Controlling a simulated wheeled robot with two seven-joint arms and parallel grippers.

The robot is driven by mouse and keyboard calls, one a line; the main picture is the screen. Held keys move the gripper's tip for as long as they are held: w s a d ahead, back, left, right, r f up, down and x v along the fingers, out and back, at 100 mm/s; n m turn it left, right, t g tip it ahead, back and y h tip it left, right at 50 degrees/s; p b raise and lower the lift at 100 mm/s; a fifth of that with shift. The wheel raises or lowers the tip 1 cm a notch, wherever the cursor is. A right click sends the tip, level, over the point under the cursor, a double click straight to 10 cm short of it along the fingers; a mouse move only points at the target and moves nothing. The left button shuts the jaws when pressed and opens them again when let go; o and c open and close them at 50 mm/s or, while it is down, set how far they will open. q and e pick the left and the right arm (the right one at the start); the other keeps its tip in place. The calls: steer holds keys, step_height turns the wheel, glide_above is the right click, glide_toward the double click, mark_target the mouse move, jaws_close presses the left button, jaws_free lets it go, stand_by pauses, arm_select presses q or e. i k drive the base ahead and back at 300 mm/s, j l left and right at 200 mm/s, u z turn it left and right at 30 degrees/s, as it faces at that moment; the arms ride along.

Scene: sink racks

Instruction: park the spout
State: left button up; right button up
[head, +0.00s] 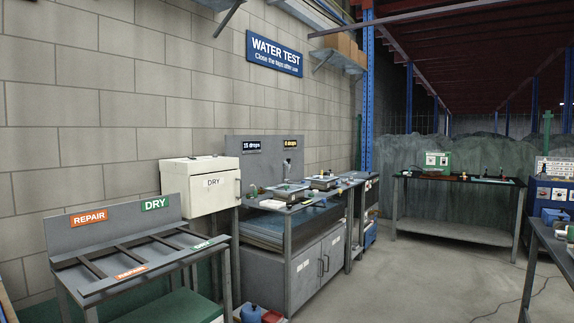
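A small upright fitting (288,168) that looks like the spout shows at the back of the grey water-test bench (267,241), against its backboard. It is too small to tell which way it points. Two shallow trays sit on the bench top, a left one (285,192) and a right one (322,182), with small items on or near them that I cannot make out. Two small dark drop-count signs, a left one (252,146) and a right one (291,145), are on the backboard. Neither of my grippers is in view.
A blue WATER TEST sign (275,54) hangs on the wall. Another table (458,183) stands at back right. The floor (400,285) between is mostly clear.

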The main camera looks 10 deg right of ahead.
mark_target(288, 160)
steer(key=i+l+z, duration=0.35)
steer(key=i, duration=0.3)
steer(key=i+l+z, duration=0.1)
steer(key=i+z, duration=0.25)
steer(key=i, duration=0.25)
steer(key=i+z, duration=0.3)
steer(key=i, duration=2.15)
steer(key=i+u, duration=0.45)
steer(key=i+l+u, duration=0.15)
steer(key=u, duration=0.3)
steer(key=i+l+u, duration=0.3)
steer(key=i+u, duration=0.2)
steer(key=k, duration=0.05)
